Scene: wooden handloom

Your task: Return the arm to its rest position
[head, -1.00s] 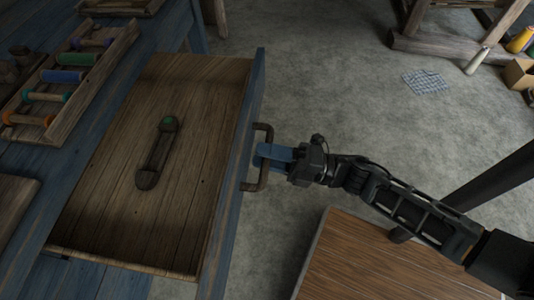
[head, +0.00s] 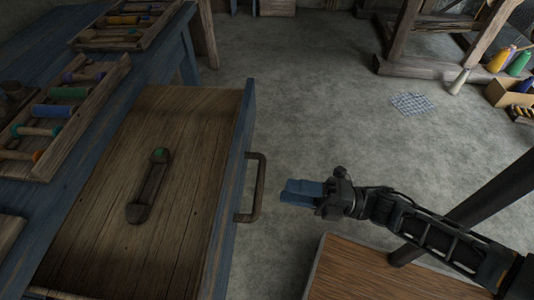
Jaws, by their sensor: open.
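My gripper (head: 302,193) is in the middle of the head view, with blue fingers pointing left. It is open and empty, and stands apart from the drawer handle (head: 257,187), to its right. My dark arm runs from it to the lower right. The drawer (head: 190,190) is pulled out of the blue table, and its handle is a dark bent bar on the blue front. A dark elongated tool with a green spot (head: 148,190) lies in the drawer.
Trays of coloured spools (head: 62,110) lie on the blue table at left. A brown wooden top (head: 370,275) is at lower front. Grey floor is open beyond the gripper, with a checked cloth (head: 412,104) and a wooden frame (head: 420,68) at back right.

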